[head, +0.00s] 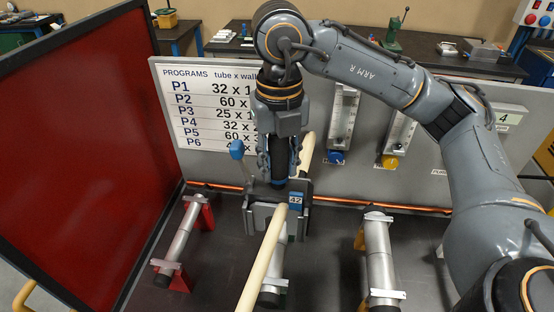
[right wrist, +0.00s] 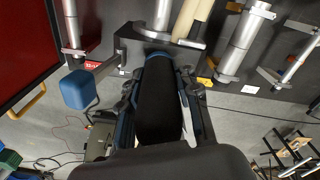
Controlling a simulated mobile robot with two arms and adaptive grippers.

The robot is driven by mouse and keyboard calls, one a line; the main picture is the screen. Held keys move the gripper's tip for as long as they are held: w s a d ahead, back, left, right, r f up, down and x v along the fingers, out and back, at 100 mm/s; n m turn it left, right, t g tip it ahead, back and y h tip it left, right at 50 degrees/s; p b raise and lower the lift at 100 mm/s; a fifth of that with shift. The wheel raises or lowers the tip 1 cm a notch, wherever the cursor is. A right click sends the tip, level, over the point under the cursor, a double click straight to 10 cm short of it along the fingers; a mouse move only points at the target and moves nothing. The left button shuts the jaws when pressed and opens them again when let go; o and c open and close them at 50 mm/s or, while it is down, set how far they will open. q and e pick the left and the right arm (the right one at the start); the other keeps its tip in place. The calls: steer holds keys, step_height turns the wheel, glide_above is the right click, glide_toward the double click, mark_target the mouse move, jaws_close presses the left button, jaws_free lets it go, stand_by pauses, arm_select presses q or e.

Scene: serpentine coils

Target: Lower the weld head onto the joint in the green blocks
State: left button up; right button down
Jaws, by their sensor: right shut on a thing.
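My right gripper (head: 279,165) comes down from above, shut on the upright black handle (right wrist: 160,100) of the weld head. The weld head (head: 262,218) is a grey clamp body with a blue tag reading 42 and a blue knob (head: 237,150) on its left side. It hangs over or at the middle tube (head: 273,272), partly hiding it; I cannot tell whether they touch. The weld head's body (right wrist: 130,48) also shows in the right wrist view. I cannot make out green blocks under any tube; the middle tube's blocks are hidden. My left gripper is not in view.
A cream hose (head: 264,262) crosses in front of the weld head. A tube on red blocks (head: 206,216) lies left, and one on yellow blocks (head: 360,238) right. A red screen (head: 75,150) stands left, a panel with a program chart (head: 205,110) behind.

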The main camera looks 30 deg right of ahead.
mark_target(279, 183)
steer(key=shift+w+f, duration=0.1)
steer(key=shift+w, duration=0.05)
steer(key=shift+s+f+b, duration=0.25)
steer(key=shift+f+b, duration=0.4)
steer(key=shift+f, duration=0.1)
step_height(279, 183, down, 2)
steer(key=shift+w+f+b, duration=0.1)
steer(key=shift+w+b, duration=0.05)
steer(key=shift+b, duration=0.45)
steer(key=shift+f, duration=0.3)
steer(key=shift+b, duration=0.4)
steer(key=shift+f, duration=0.15)
steer(key=shift+f+b, duration=2.1)
steer(key=shift+b, duration=0.05)
steer(key=shift+s+a+f+b, duration=0.1)
steer(key=shift+f+b, duration=1.3)
steer(key=shift+s+f+b, duration=0.1)
steer(key=shift+f+b, duration=1.25)
steer(key=shift+b, duration=0.05)
stand_by(0.4)
